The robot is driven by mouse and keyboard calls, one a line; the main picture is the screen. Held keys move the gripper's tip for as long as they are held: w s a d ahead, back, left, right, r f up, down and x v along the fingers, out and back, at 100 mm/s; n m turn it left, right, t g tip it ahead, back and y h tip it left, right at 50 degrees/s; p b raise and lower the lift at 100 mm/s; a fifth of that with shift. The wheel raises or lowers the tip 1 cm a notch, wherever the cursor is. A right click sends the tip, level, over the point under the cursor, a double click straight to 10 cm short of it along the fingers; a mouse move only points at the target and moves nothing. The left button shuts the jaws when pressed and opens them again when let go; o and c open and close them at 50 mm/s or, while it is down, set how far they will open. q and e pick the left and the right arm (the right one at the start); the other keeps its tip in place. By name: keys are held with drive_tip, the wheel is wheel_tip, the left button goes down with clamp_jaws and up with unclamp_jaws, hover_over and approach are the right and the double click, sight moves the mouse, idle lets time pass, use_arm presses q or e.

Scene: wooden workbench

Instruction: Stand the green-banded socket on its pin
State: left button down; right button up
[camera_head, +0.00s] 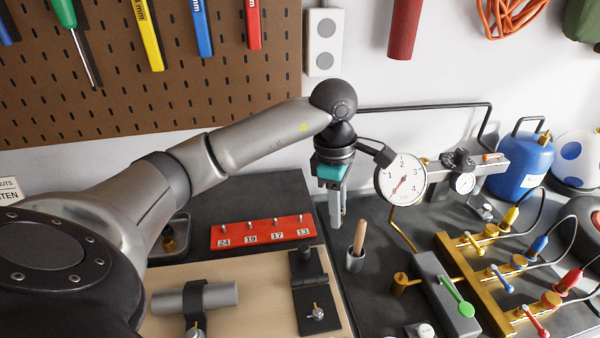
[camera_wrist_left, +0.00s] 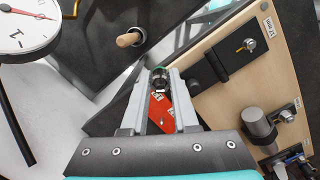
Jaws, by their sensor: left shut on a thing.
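My left gripper (camera_head: 336,217) points down beside the right end of a red pin rack (camera_head: 262,235). The rack carries several short upright pins and labels 24, 19, 17 and 13. In the left wrist view, the gripper (camera_wrist_left: 160,78) is shut on a small dark metal socket (camera_wrist_left: 159,74) with a hint of green, held at the fingertips. The red rack (camera_wrist_left: 161,113) shows between the fingers, beyond them. In the head view I cannot make out the socket at the fingertips. My right gripper is not in view.
A grey cup with a wooden handle (camera_head: 356,255) and a dial gauge (camera_head: 400,180) stand close right of the gripper. A wooden board (camera_head: 260,300) with clamped fittings lies in front of the rack. A brass valve manifold (camera_head: 480,270) is at the right. A metal tray (camera_head: 181,226) sits left.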

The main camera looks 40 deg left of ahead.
use_arm(q)
drive_tip(key=a+n+p, duration=0.1)
drive_tip(key=a+n, duration=0.2)
drive_tip(key=n, duration=0.1)
drive_tip(key=w+a+n, duration=0.1)
drive_tip(key=a+n, duration=0.3)
drive_tip(key=n, duration=0.1)
drive_tip(key=a+n+p, duration=0.1)
drive_tip(key=a+n, duration=0.2)
drive_tip(key=n, duration=0.1)
drive_tip(key=shift+w+a+r+t+y+p, duration=0.15)
drive_tip(key=shift+a+r+t+y+p, duration=0.05)
drive_tip(key=shift+t+y+p, duration=0.2)
wheel_tip(320, 180, down, 5)
drive_tip(key=b, duration=0.4)
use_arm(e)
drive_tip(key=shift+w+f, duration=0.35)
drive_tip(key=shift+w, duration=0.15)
use_arm(q)
drive_tip(key=shift+r, duration=0.15)
